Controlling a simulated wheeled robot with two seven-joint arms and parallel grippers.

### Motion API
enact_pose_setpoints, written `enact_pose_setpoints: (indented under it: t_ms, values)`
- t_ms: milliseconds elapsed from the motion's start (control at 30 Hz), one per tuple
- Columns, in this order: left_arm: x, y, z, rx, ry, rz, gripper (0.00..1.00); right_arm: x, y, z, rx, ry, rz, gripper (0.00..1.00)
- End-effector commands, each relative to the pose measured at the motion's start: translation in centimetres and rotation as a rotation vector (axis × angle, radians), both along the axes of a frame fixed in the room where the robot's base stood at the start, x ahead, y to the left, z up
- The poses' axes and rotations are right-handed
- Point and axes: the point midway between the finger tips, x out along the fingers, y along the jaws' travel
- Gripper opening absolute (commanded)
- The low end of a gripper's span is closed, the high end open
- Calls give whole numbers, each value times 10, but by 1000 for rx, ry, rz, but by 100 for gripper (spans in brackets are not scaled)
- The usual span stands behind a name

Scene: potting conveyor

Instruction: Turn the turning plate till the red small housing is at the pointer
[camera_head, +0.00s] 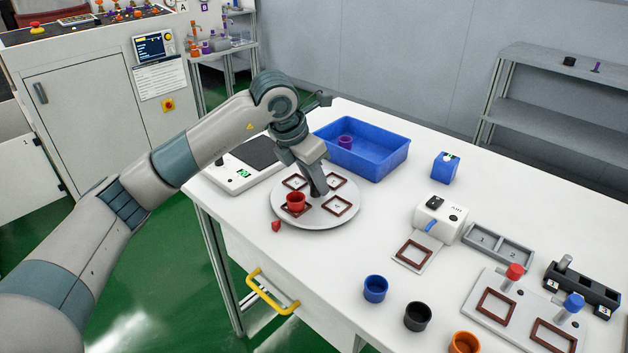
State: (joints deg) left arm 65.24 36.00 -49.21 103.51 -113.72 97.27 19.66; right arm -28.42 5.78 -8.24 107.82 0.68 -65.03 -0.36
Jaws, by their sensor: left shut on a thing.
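The turning plate (318,221) is a round pale disc on the white table, with several brown square frames on it. The red small housing (296,201) stands upright at the plate's front-left frame. The red pointer (276,226) lies on the table just outside the plate's front-left rim; the housing's frame is the one nearest it and looks roughly in line with it. My left gripper (319,192) points down at the plate's middle, right of the housing and apart from it. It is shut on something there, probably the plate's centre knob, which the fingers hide. My right gripper is out of view.
A blue bin (378,165) with a purple housing (345,142) stands behind the plate, and a scale (235,177) at its left. Blue (375,289), black (417,317) and orange (464,343) housings stand in front. A white device (440,218) is right; table between is clear.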

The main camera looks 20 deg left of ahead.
Motion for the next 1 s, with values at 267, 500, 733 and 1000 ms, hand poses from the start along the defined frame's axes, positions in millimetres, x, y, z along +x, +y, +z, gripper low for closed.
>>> enact_pose_setpoints:
  t_ms: [267, 500, 733, 1000]
  values:
    - [1, 0, 1, -2, -2, 1, 28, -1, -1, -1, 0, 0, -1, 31]
    - [0, 1, 1, -1, -2, 0, 28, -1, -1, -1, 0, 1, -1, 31]
    - [-4, 4, 15, -1, -3, 0, 28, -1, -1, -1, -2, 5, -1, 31]
    - [-18, 13, 55, -1, -4, 1, 28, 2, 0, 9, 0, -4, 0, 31]
